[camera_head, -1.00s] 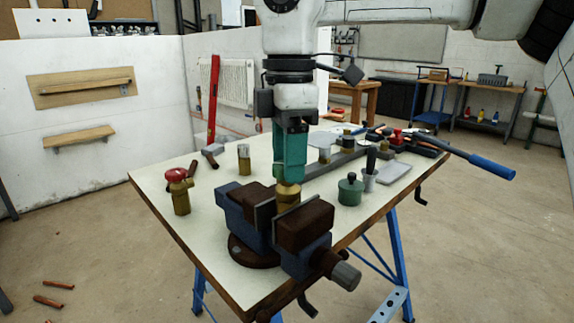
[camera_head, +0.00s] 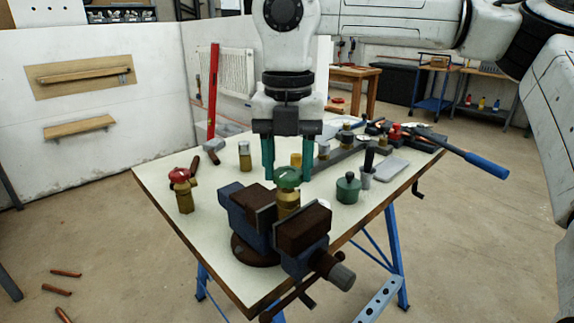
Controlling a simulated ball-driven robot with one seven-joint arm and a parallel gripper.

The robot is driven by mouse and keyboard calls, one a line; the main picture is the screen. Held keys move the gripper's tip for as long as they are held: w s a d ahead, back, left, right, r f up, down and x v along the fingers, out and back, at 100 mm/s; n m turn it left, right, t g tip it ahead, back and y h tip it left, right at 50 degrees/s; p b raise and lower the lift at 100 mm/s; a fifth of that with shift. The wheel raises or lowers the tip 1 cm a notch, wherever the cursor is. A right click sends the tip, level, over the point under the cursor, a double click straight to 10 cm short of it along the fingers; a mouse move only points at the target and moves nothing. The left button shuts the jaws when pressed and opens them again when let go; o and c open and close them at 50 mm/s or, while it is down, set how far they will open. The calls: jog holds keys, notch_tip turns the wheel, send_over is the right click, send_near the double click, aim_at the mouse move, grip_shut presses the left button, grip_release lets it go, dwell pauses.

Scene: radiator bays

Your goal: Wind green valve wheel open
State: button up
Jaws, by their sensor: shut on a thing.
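The green valve wheel (camera_head: 288,174) tops a brass valve body (camera_head: 287,200), which stands upright between the jaws of a blue and brown bench vise (camera_head: 303,229). My gripper (camera_head: 287,180) points straight down over it, with one teal finger on each side of the wheel. It is shut on the wheel, fingers spread by the wheel's width. The lower part of the valve body is hidden by the vise jaws. Another brass valve with a red wheel (camera_head: 180,177) stands on the table at the left.
The white-topped workbench (camera_head: 215,255) carries a green lidded pot (camera_head: 348,188), a grey cup with a dark handle (camera_head: 367,177), brass fittings (camera_head: 245,157) and a long blue-handled tool (camera_head: 486,165). A red level (camera_head: 213,95) stands behind. Copper pipe pieces (camera_head: 57,290) lie on the floor.

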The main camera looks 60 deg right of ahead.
jog(key=n+p, duration=0.1)
jog(key=n, duration=0.3)
jog(key=shift+r, duration=0.2)
jog(key=n+p, duration=0.1)
jog(key=n, duration=0.8)
jog(key=shift+p, duration=0.35)
jog(key=n, duration=0.4)
jog(key=shift+f, duration=0.2)
jog(key=o, duration=1.1)
